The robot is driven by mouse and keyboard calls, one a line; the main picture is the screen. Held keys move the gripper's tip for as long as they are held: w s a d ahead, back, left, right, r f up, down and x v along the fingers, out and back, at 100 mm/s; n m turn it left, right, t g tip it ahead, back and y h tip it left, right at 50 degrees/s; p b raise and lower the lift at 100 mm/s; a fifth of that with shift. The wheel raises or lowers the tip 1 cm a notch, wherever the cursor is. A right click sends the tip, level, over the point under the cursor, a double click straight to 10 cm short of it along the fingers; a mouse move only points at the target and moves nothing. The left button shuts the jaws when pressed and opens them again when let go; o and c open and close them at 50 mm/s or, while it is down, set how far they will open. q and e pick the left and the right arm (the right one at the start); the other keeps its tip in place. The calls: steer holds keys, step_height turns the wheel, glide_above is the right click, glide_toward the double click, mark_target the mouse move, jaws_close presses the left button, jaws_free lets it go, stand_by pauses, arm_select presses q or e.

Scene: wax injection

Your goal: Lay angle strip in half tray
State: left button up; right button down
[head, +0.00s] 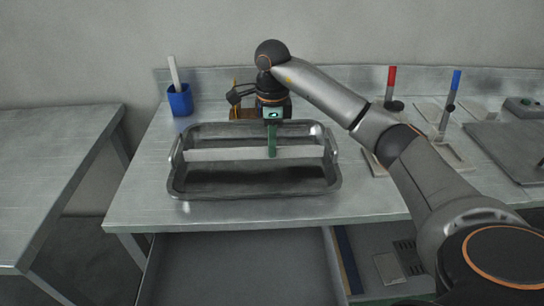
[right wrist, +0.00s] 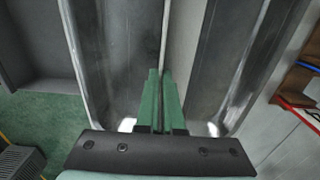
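The metal half tray (head: 180,192) stands on the bench in the middle of the head view, with a handle at each short end. The angle strip (head: 222,154) is a long, pale grey piece lying lengthwise across the tray's middle, within its walls. It also shows in the right wrist view (right wrist: 184,45) as a thin upright edge with a pale face beside it. My right gripper (head: 272,152) points down over the tray, its green fingers (right wrist: 161,80) closed on the strip's thin edge. I cannot tell whether the strip touches the tray floor. My left gripper is out of view.
A blue cup (head: 180,100) with a white stick stands at the back left. Brown items (head: 242,114) sit behind the tray. Red-handled (head: 392,78) and blue-handled (head: 455,80) tools stand at the right, near flat plates. An open drawer (head: 240,265) is below the bench front.

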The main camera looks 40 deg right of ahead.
steer(key=shift+w+d+f, duration=0.15)
steer(key=shift+w+f, duration=0.05)
steer(key=shift+f, duration=0.2)
step_height(320, 180, down, 2)
steer(key=shift+s+f, duration=0.1)
steer(key=shift+f, duration=0.3)
steer(key=shift+f, duration=0.2)
steer(key=c, duration=1.1)
jaws_free()
steer(key=shift+o, duration=0.2)
